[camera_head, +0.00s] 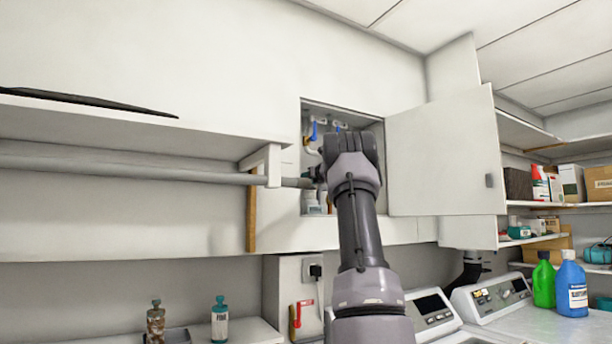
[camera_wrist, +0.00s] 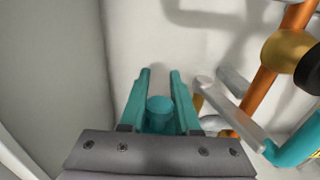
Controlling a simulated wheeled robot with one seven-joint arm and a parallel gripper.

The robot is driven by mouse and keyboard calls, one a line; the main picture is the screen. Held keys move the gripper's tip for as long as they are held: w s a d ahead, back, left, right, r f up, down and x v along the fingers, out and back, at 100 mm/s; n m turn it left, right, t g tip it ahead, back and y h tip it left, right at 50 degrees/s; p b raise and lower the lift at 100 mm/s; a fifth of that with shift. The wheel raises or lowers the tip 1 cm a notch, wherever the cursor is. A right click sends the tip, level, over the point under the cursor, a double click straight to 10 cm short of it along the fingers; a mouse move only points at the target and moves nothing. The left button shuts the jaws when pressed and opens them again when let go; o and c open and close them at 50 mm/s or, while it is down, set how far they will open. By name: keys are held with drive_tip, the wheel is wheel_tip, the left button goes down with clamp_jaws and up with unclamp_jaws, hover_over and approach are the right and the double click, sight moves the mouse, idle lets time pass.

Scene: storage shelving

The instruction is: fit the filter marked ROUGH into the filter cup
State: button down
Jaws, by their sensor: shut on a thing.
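In the wrist view my gripper (camera_wrist: 160,84) has teal fingers, one on each side of a round teal piece (camera_wrist: 158,104), and is shut on it. Only the piece's top shows, so I cannot tell whether it belongs to a filter. In the head view my arm reaches into an open wall cabinet (camera_head: 345,108) and hides the gripper. A bottle-shaped item with a teal cap and white label (camera_head: 219,325) and a brown one (camera_head: 156,325) stand on the lower left counter. Their labels are too small to read surely. I cannot make out the filter cup.
The cabinet door (camera_head: 445,155) is swung open to the right. Copper pipe (camera_wrist: 270,80) and fittings run close on the gripper's right in the wrist view. A shelf (camera_head: 140,125) with a grey rod (camera_head: 130,172) is at left. Machines (camera_head: 490,295) stand at lower right.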

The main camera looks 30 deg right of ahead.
drive_tip(key=shift+f, duration=0.85)
drive_tip(key=c, duration=0.5)
unclamp_jaws()
drive_tip(key=shift+f, duration=0.1)
drive_tip(key=shift+c, duration=0.2)
drive_tip(key=s, duration=1)
drive_tip(key=shift+s, duration=0.4)
